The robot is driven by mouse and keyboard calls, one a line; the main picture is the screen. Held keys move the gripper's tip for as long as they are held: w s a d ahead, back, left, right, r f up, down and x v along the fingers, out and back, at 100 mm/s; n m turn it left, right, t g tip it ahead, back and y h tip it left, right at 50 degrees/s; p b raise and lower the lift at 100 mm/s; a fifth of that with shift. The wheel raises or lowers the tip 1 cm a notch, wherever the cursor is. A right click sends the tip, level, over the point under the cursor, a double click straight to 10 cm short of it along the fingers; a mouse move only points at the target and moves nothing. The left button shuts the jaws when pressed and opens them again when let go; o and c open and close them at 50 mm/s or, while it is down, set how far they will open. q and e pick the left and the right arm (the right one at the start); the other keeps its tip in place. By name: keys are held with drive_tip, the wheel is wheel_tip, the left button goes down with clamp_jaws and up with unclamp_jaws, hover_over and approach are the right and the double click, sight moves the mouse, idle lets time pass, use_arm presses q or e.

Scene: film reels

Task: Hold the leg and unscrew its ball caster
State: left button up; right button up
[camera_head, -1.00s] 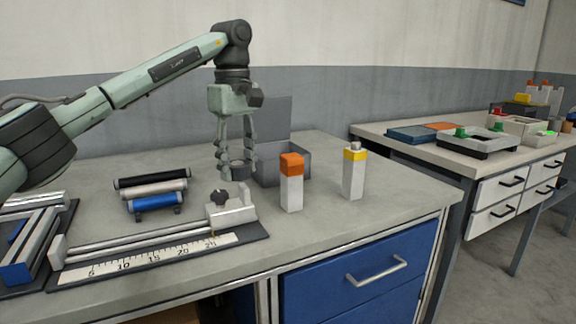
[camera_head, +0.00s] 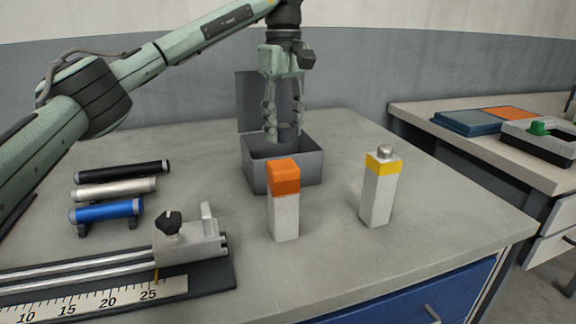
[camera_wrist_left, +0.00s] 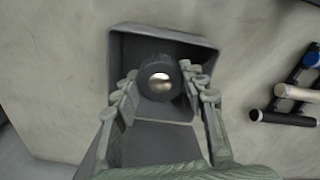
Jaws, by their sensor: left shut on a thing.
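My left gripper (camera_head: 284,136) points down over the open grey box (camera_head: 285,180). It is shut on a dark round caster with a shiny ball (camera_wrist_left: 160,84), seen between the fingers in the left wrist view. In that view the caster is within the outline of the box (camera_wrist_left: 165,33). In the head view the caster is hard to make out at the box opening. A white leg with an orange top (camera_head: 285,215) stands upright in front of the box. My right gripper is out of view.
Black, silver and blue rollers (camera_head: 108,208) lie on a rack at left. A rail fixture with a black knob (camera_head: 185,240) and a ruler (camera_head: 95,304) is at front left. The bench right of the legs is clear. Another bench with trays (camera_head: 467,122) stands at right.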

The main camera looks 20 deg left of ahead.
use_arm(q)
wheel_tip(320, 180, down, 9)
drive_tip(key=shift+s+f, duration=0.1)
idle(0.3)
drive_tip(key=shift+f, duration=0.1)
drive_tip(key=o, duration=1.3)
